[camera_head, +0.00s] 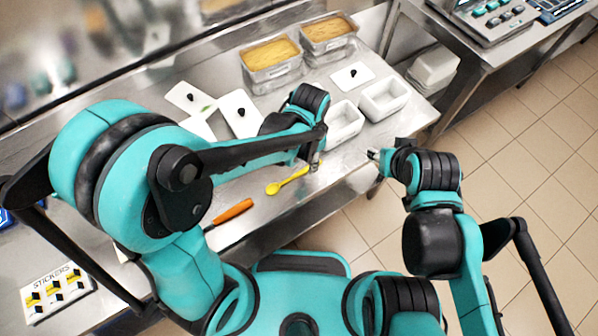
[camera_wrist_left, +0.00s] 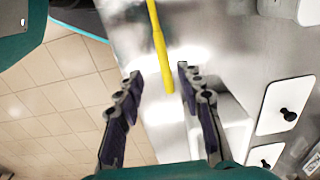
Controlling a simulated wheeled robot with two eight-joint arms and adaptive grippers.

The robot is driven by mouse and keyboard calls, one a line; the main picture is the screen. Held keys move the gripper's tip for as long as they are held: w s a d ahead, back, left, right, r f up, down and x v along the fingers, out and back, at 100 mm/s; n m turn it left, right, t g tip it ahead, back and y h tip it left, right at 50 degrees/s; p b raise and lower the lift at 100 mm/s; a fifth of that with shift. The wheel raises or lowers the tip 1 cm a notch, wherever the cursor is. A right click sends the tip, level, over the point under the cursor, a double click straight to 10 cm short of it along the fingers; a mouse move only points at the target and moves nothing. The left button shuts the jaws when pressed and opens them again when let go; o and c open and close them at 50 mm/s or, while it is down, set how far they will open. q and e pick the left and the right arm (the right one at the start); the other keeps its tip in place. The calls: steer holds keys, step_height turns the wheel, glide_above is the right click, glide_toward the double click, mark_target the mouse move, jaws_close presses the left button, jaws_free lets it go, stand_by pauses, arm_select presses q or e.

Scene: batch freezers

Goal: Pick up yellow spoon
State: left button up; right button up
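The yellow spoon (camera_head: 287,181) lies on the steel counter near its front edge, with its bowl to the left and its handle toward my left gripper (camera_head: 315,163). In the left wrist view, the spoon's yellow handle (camera_wrist_left: 158,42) runs down from the top edge, and its end lies between the spread fingers in the picture. My left gripper (camera_wrist_left: 158,75) is open and above the counter; no contact with the spoon shows. My right gripper (camera_head: 373,155) is beyond the counter's front edge, away from the spoon; its fingers are too small to read.
An orange-handled tool (camera_head: 228,214) lies left of the spoon. White empty containers (camera_head: 345,122) stand just behind my left gripper. White lids (camera_head: 240,112) and tubs of yellow food (camera_head: 272,60) are farther back. A sticker box (camera_head: 55,292) is at lower left.

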mark_target(307, 168)
arm_select(q)
steer(key=f, duration=0.1)
steer(key=f+b, duration=0.1)
steer(key=f, duration=0.1)
steer(key=f+b, duration=0.1)
steer(key=f, duration=0.1)
steer(key=shift+w, duration=0.4)
steer(key=shift+r, duration=0.15)
steer(key=shift+c, duration=0.9)
jaws_close()
steer(key=shift+r, duration=0.1)
